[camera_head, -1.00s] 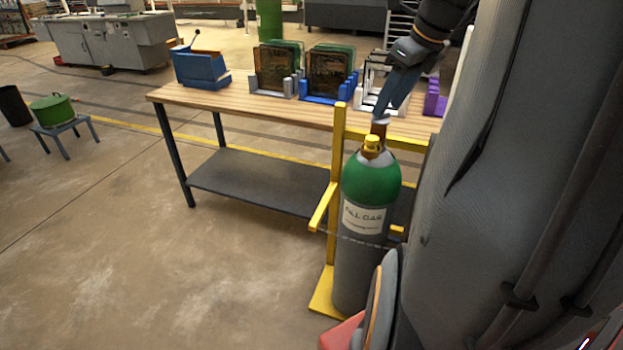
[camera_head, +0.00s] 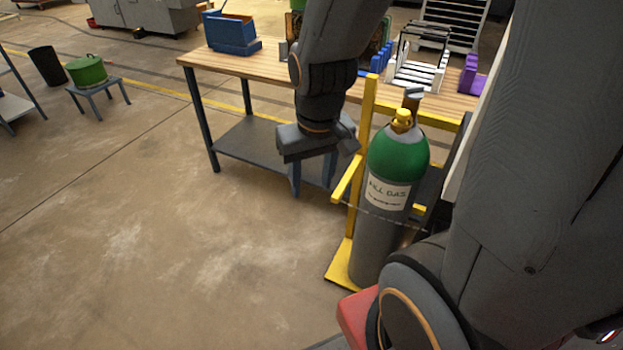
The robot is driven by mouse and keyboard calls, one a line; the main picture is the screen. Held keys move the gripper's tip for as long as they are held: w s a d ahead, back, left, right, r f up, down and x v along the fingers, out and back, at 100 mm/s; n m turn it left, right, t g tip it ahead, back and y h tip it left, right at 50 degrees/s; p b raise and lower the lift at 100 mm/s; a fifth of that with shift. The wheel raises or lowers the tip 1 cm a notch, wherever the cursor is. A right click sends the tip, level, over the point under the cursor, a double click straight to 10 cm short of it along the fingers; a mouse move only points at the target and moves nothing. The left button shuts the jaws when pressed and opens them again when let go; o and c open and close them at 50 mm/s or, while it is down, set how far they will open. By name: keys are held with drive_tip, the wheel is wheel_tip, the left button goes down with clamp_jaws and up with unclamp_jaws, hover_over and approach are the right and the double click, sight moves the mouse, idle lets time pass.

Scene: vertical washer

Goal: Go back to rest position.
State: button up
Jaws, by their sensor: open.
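My gripper (camera_head: 311,184) hangs in front of the wooden workbench, to the left of the gas cylinder, with its fingers pointing down. It is open and I see nothing between its fingers. The arm comes down from the top of the view and hides part of the bench top and the racks behind it.
A green-topped gas cylinder (camera_head: 398,160) stands upright in a yellow stand (camera_head: 357,200), close to the right of my gripper. The workbench (camera_head: 270,60) carries a blue bin (camera_head: 230,32), a white rack (camera_head: 417,70) and a purple holder (camera_head: 472,75). A green pot (camera_head: 87,70) stands on a small table at left. The floor at lower left is clear.

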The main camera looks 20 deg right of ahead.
wheel_tip(320, 180, down, 3)
drive_tip(key=shift+r+b, duration=0.2)
drive_tip(key=shift+b, duration=0.9)
